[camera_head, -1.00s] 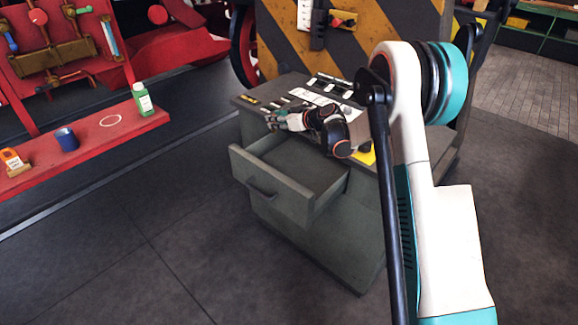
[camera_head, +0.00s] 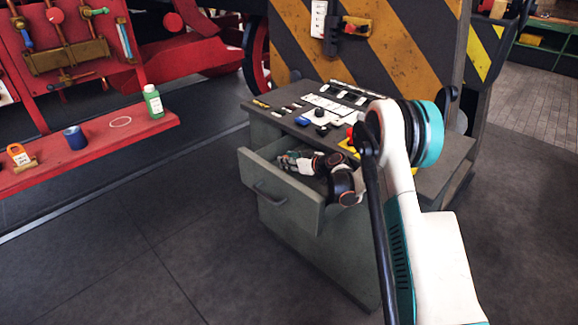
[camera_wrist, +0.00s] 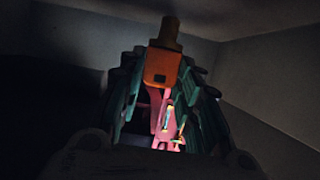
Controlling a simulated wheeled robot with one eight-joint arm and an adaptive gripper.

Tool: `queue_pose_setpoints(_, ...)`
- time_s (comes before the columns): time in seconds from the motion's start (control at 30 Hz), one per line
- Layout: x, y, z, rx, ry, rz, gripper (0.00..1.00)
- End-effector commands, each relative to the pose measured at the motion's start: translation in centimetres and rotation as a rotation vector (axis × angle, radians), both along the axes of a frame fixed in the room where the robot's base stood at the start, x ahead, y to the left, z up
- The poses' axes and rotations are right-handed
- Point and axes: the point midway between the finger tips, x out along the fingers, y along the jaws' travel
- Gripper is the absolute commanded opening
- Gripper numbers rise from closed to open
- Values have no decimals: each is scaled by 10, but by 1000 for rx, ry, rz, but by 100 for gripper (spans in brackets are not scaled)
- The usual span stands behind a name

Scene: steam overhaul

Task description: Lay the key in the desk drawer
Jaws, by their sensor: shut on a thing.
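The desk drawer (camera_head: 285,198) is pulled out of the grey desk. My gripper (camera_head: 286,160) is down inside the open drawer, below the level of the desk top, pointing to the left. The wrist view shows my gripper (camera_wrist: 165,105) shut on the key (camera_wrist: 163,68), which has an orange body and a brownish, brass-like end sticking out beyond the fingertips. The key cannot be made out in the head view. Grey drawer walls (camera_wrist: 270,70) surround it in the wrist view. Whether the key touches the drawer floor cannot be told.
The desk top (camera_head: 262,108) carries switches, labels and a red knob. A red bench (camera_head: 100,150) at the left holds a green bottle (camera_head: 153,101), a blue cup (camera_head: 75,138) and an orange padlock-like item (camera_head: 19,156). A striped panel stands behind the desk. The front floor is clear.

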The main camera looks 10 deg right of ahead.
Motion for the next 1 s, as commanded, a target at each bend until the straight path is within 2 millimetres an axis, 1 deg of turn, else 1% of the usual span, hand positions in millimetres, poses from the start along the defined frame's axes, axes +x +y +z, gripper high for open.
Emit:
queue_pose_setpoints(0.03, 0, 0, -8, 0, 0, 0, 6)
queue_pose_setpoints(0.07, 0, 0, -10, 0, 0, 0, 6)
queue_pose_setpoints(0.3, 0, 0, -9, 0, 0, 0, 6)
queue_pose_setpoints(0.43, 0, 0, -12, 0, 0, 0, 6)
queue_pose_setpoints(0.47, 0, 0, -12, 0, 0, 0, 38)
queue_pose_setpoints(0.5, 0, 0, -12, 0, 0, 0, 47)
queue_pose_setpoints(0.53, 0, 0, -12, 0, 0, 0, 51)
queue_pose_setpoints(0.9, 0, 0, -9, 0, 0, 0, 51)
queue_pose_setpoints(1.0, -7, -6, -4, 0, 0, -2, 51)
